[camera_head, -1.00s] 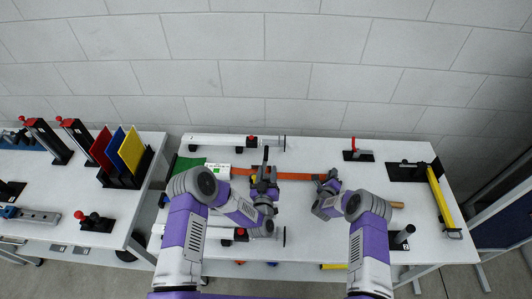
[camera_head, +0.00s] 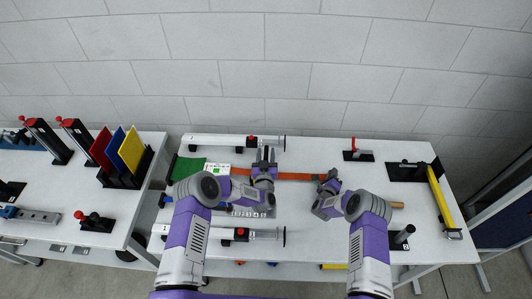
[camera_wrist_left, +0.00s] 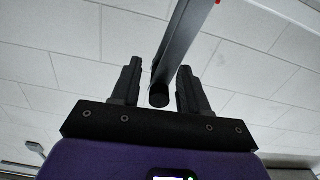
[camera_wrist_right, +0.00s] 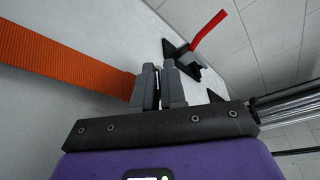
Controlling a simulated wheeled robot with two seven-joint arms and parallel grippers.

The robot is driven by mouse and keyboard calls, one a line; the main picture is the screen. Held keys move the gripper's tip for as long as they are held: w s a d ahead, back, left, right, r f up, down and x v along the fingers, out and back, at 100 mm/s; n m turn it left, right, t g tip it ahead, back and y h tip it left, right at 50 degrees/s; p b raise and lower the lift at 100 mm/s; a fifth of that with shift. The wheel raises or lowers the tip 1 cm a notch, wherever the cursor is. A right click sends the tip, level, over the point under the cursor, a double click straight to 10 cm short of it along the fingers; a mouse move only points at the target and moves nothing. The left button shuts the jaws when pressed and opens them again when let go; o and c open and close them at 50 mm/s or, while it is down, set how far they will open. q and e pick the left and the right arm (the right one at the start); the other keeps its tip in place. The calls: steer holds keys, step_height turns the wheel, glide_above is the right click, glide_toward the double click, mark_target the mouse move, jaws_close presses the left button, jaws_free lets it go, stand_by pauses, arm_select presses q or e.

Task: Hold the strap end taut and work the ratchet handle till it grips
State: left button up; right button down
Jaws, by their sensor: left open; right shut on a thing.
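The orange strap (camera_head: 300,177) runs across the table towards my right gripper (camera_head: 330,182). The right wrist view shows the strap (camera_wrist_right: 60,65) reaching the shut fingers (camera_wrist_right: 158,88), which hold its end. My left gripper (camera_head: 265,158) is open near the strap's left end. In the left wrist view a grey bar with a dark round end (camera_wrist_left: 180,50) stands between the open fingers (camera_wrist_left: 160,88), with gaps on both sides. It looks like the ratchet handle. The ratchet body is mostly hidden by my left gripper in the head view.
White tubes lie behind (camera_head: 215,141) and in front (camera_head: 215,232) of the left gripper. A green piece (camera_head: 187,168) lies at the left. A red-handled clamp (camera_head: 356,153) and a yellow bar (camera_head: 440,195) are at the right. Bare table shows between them.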

arm_select(q)
steer(key=shift+w, duration=0.55)
jaws_close()
